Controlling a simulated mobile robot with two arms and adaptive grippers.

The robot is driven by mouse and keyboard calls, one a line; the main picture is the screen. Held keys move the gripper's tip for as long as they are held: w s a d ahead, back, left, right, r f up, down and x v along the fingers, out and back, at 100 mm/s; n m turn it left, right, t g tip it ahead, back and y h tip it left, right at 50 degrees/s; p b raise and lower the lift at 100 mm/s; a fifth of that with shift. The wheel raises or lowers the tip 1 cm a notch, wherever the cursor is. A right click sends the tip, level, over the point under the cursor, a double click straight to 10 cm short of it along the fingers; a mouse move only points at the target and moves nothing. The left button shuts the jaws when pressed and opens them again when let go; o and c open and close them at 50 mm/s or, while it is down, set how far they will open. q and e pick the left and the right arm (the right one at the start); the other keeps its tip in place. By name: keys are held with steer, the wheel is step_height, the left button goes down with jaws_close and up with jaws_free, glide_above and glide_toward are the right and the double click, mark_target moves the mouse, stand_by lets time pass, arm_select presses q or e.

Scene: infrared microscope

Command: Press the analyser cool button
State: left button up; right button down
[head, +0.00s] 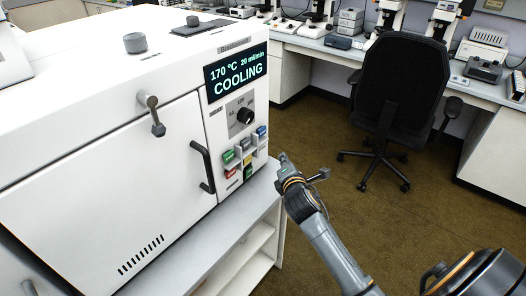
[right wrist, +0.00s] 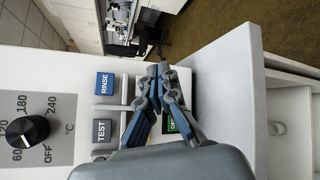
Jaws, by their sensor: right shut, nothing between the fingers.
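The white analyser (head: 110,165) fills the left of the head view, and its display (head: 237,72) reads "170 °C 20 ml/min COOLING". Below its knob (head: 245,115) is a cluster of small coloured buttons, including a green one (head: 229,156) and a red one (head: 231,173). No cool label is readable. My right gripper (head: 283,159) is to the right of the buttons. In the right wrist view its fingers (right wrist: 163,72) are shut and empty, over the panel beside the blue RINSE button (right wrist: 104,84) and grey TEST button (right wrist: 101,130). They partly hide a green button (right wrist: 172,124). My left gripper is not in view.
The analyser stands on a white bench (head: 232,235) with open shelves below. A door handle (head: 203,167) juts out left of the buttons. A black office chair (head: 397,85) stands behind on the brown floor. Benches with microscopes line the back.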

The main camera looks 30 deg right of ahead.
mark_target(262, 147)
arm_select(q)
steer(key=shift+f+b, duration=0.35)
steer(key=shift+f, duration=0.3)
arm_select(e)
steer(key=w, duration=0.1)
steer(key=w+a, duration=0.1)
steer(key=w, duration=0.1)
steer(key=w+a, duration=0.1)
steer(key=shift+w, duration=0.15)
stand_by(0.7)
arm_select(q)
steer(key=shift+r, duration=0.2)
arm_select(e)
steer(key=shift+w+a, duration=0.1)
steer(key=shift+w, duration=0.3)
steer(key=shift+w+a, duration=0.2)
steer(key=shift+w, duration=0.25)
stand_by(0.5)
arm_select(q)
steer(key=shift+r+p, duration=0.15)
steer(key=shift+p, duration=0.2)
arm_select(e)
steer(key=shift+s, duration=0.1)
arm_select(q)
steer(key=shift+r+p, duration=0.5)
arm_select(e)
steer(key=shift+s+d, duration=0.35)
steer(key=shift+s, duration=0.4)
